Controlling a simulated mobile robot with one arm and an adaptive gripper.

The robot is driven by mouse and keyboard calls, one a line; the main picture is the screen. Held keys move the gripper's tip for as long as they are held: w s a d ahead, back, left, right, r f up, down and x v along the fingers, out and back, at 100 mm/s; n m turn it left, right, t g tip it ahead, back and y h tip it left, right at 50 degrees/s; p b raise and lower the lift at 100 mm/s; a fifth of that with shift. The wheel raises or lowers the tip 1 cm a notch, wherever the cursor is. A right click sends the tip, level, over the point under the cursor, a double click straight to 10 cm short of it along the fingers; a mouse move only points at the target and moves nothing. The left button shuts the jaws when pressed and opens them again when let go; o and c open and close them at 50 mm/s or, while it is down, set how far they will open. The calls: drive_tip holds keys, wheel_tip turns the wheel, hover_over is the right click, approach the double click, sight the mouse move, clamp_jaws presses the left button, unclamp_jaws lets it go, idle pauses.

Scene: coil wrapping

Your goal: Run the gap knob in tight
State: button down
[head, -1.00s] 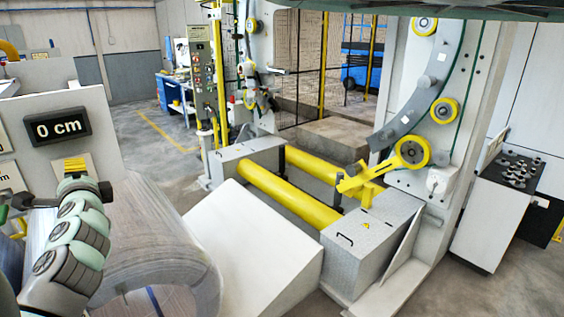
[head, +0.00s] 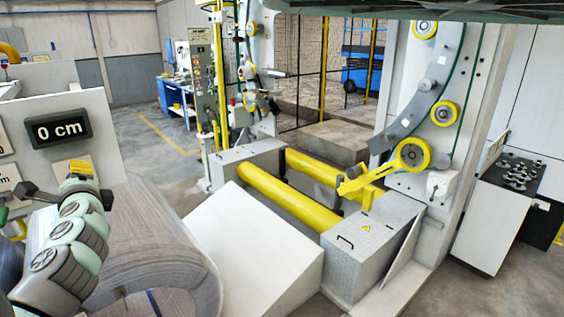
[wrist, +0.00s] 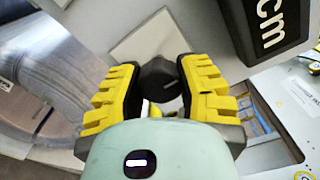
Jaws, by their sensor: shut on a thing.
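The gap knob (wrist: 160,82) is a small dark faceted knob in the middle of the wrist view, in front of a pale square plate (wrist: 140,42) on a light panel. My gripper (wrist: 160,76) is shut on it, with one yellow-and-black finger on each side. In the head view my gripper (head: 80,172) is at the lower left, against the panel, and it hides the knob there. A black display (head: 62,130) just above it reads "0 cm". Part of that display (wrist: 272,30) shows at the upper right of the wrist view.
A large grey coil (head: 160,225) lies just right of my arm. Beyond it are a white sloped plate (head: 255,240), yellow rollers (head: 280,197) and a wrapping ring (head: 425,95). A control cabinet (head: 497,215) stands at the right. Floor is open at the back left.

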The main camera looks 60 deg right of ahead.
drive_tip(key=c, duration=0.5)
unclamp_jaws()
drive_tip(key=shift+v, duration=3.7)
drive_tip(key=shift+a, duration=0.1)
